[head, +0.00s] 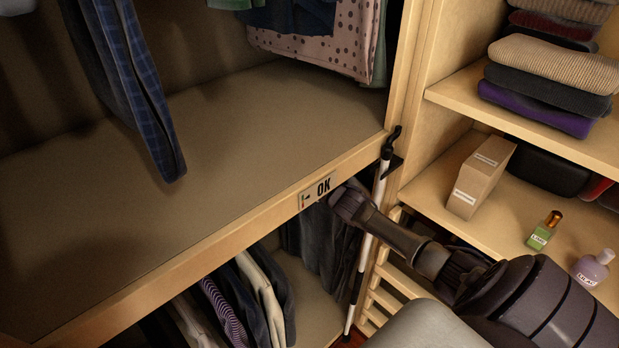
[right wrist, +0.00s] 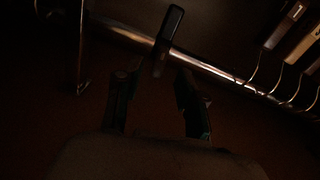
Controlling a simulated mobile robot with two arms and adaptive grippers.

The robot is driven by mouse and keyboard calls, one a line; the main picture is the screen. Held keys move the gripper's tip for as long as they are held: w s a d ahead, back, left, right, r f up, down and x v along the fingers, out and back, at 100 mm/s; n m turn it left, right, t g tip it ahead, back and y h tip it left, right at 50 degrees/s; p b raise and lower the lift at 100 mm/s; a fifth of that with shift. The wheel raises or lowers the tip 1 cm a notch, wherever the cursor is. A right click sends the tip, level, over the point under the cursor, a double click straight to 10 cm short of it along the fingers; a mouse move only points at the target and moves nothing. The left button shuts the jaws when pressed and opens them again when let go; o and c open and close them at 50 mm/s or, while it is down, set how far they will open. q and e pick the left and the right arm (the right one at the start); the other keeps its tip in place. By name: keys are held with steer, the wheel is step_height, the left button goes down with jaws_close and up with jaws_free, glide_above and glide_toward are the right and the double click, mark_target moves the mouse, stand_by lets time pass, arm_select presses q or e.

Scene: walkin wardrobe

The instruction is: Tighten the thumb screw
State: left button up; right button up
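In the head view my right arm comes in from the right and its wrist end reaches under the front edge of the long shelf (head: 215,245). Its fingers are hidden there. In the dark right wrist view my right gripper (right wrist: 157,75) has its two fingers apart. A dark flat upright piece (right wrist: 168,38), perhaps the thumb screw, stands at the metal clothes rail (right wrist: 215,68), just ahead of and between the fingertips. I cannot tell whether they touch it. No thumb screw shows in the head view. My left gripper is not in view.
An "OK" label (head: 322,187) is on the shelf's front edge. A cane (head: 373,215) hangs upright close to my right wrist. Clothes (head: 240,305) hang below the shelf; hangers (right wrist: 285,78) line the rail. A box (head: 481,178) and bottles (head: 543,232) stand on the right shelf.

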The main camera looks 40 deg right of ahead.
steer(key=s, duration=0.7)
steer(key=shift+d, duration=0.3)
